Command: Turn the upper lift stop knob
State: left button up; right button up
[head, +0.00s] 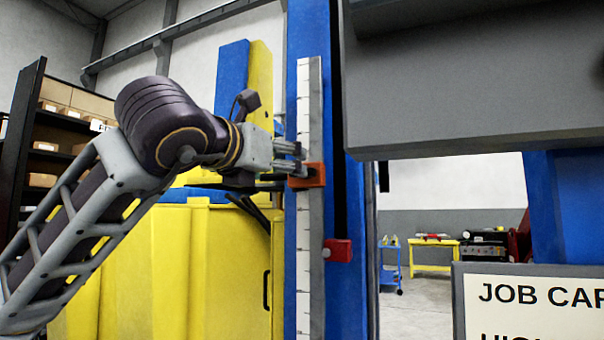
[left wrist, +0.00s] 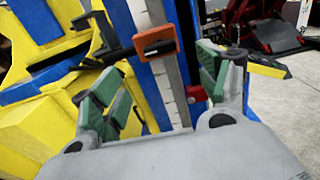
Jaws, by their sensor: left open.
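The orange upper stop (head: 307,176) sits on the graduated scale rail (head: 304,110) of the blue column. In the left wrist view the orange stop (left wrist: 156,42) lies beyond the finger gap, near its top middle. A separate knob on the stop cannot be made out clearly. My left gripper (head: 292,156) comes in from the left, its fingertips close to the stop's upper left; contact cannot be told. In the left wrist view my left gripper (left wrist: 160,80) is open, green pads apart, with nothing held between them. My right gripper is not in view.
A red lower stop (head: 338,250) sits further down the column. Yellow machine housing (head: 190,270) stands left of the rail. A large grey plate (head: 470,85) overhangs at the upper right, and a job card board (head: 535,290) stands at the lower right.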

pick_arm(q)
jog(key=shift+p+x, duration=1.5)
jog(key=shift+x, duration=4.8)
jog(key=shift+d, duration=0.1)
jog(key=shift+w, duration=0.1)
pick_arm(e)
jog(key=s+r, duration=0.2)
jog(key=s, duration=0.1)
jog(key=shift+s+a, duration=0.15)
pick_arm(q)
jog(key=shift+c, duration=0.4)
jog(key=c, duration=1)
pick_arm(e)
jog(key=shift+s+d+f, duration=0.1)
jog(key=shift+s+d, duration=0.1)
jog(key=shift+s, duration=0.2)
